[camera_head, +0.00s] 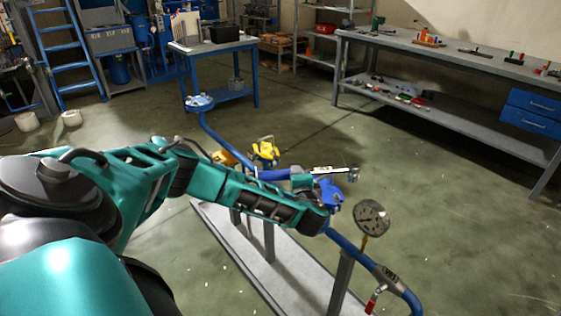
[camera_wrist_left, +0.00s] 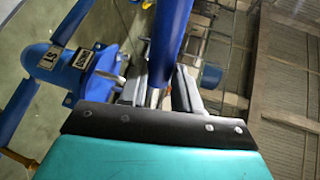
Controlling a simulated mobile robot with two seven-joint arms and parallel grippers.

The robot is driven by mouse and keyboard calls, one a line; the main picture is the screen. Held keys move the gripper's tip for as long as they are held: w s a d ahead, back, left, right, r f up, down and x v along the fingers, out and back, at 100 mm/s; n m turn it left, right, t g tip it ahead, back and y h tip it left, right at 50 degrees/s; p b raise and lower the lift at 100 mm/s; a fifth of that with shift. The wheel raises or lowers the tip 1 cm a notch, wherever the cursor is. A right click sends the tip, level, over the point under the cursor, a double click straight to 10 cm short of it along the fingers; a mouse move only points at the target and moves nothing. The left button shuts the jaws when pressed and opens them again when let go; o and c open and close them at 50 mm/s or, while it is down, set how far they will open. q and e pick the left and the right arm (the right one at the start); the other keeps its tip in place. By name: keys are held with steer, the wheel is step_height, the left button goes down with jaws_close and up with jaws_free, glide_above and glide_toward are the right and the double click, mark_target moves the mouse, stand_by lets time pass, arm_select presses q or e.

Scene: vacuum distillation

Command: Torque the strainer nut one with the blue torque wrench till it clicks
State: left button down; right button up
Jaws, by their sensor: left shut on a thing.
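My left arm reaches in from the left, and its gripper (camera_head: 301,182) is shut on the blue torque wrench (camera_head: 272,175). The wrench's blue handle also shows between the fingers in the left wrist view (camera_wrist_left: 172,35). In the head view its silver shaft and head point right, ending above and to the right of the blue strainer (camera_head: 328,193). The strainer, with small label plates, shows left of the fingers in the left wrist view (camera_wrist_left: 83,67). The strainer nut cannot be made out clearly, nor whether the wrench head is seated on it. My right gripper is out of view.
A blue pipe (camera_head: 343,242) on grey posts runs along a pale base plate (camera_head: 262,279). A pressure gauge (camera_head: 371,218) stands close right of the strainer, and a yellow valve (camera_head: 265,148) stands behind the arm. A workbench (camera_head: 455,62) is at the back right.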

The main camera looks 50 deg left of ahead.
mark_target(279, 174)
arm_select(q)
steer(key=a+t, duration=0.1)
steer(key=s+a+m+t, duration=0.1)
steer(key=a, duration=0.1)
steer(key=a+m+t, duration=0.1)
steer(key=a, duration=0.1)
steer(key=shift+s+r+h, duration=0.2)
steer(key=shift+r+h, duration=0.05)
steer(key=shift+h, duration=0.15)
steer(key=shift+s+t, duration=0.1)
steer(key=shift+t, duration=0.2)
steer(key=shift+f+b, duration=1.8)
steer(key=shift+f, duration=0.2)
steer(key=shift+f+b, duration=1.65)
steer(key=shift+f, duration=0.05)
